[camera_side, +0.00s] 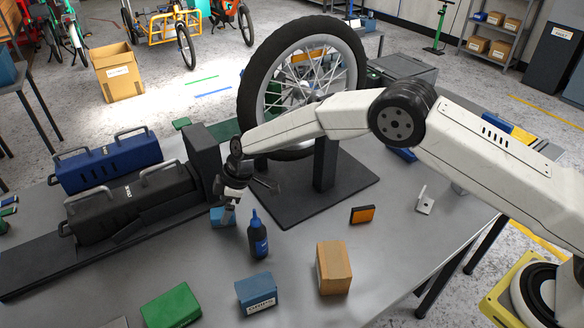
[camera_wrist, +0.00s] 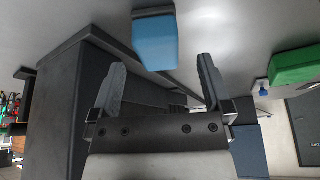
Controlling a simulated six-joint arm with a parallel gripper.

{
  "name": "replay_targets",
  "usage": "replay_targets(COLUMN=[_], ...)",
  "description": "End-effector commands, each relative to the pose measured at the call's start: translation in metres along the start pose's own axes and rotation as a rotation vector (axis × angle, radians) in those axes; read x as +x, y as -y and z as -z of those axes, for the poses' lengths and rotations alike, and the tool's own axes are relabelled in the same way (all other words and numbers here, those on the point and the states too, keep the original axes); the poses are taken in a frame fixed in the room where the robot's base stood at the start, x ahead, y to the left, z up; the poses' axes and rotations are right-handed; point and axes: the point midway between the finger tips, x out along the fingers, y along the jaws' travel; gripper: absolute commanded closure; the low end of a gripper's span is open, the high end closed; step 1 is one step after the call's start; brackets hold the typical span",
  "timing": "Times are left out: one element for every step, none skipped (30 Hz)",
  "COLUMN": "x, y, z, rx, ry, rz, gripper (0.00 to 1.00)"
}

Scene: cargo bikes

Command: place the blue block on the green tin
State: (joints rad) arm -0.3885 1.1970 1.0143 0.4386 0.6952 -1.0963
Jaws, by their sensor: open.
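A small light blue block (camera_side: 222,217) is on the grey table at the dark base of the black case, just below my gripper (camera_side: 232,200). In the wrist view the blue block (camera_wrist: 155,42) is beyond my open fingers (camera_wrist: 158,72), within the span between them and not gripped. Any contact is hard to tell in the side view. A green box-shaped tin (camera_side: 171,305) lies at the front left of the table, well apart from my gripper. A green object (camera_wrist: 294,66) shows at the right of the wrist view.
A dark bottle (camera_side: 258,236) stands close right of my gripper. A black case (camera_side: 130,205) lies left, and a wheel on a stand (camera_side: 325,165) rises behind. A darker blue labelled box (camera_side: 256,294) and a cardboard box (camera_side: 333,267) sit in front. Table between bottle and green tin is clear.

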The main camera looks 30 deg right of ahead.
Motion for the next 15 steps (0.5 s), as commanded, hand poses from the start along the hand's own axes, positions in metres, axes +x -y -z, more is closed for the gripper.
replay_targets(x=[0.006, 0.009, 0.012, 0.015, 0.018, 0.021, 0.023, 0.025, 0.028, 0.029, 0.03, 0.031, 0.032, 0.032, 0.032], y=[0.0, -0.001, -0.001, -0.001, -0.001, -0.001, -0.001, -0.001, -0.001, -0.001, -0.001, -0.001, -0.001, -0.001, -0.001], z=[0.0, 0.0, 0.0, 0.0, 0.0, 0.0, 0.0, 0.0, 0.0, 0.0, 0.0, 0.001, 0.001, 0.001, 0.001], rx=[0.0, 0.0, 0.0, -0.001, -0.001, -0.001, -0.001, -0.002, -0.002, -0.002, -0.002, -0.002, -0.002, -0.002, -0.002], ry=[0.001, 0.001, 0.001, 0.001, 0.0, 0.0, 0.0, -0.001, -0.001, -0.001, -0.002, -0.002, -0.002, -0.002, -0.002], rz=[0.001, 0.001, 0.001, 0.001, 0.001, 0.001, 0.001, 0.001, 0.0, 0.0, 0.0, 0.0, 0.0, 0.0, 0.0], gripper=[0.0, 0.0, 0.0, 0.0, 0.0, 0.0, 0.0, 0.0, 0.0, 0.0, 0.0, 0.0, 0.0, 0.0, 0.0])
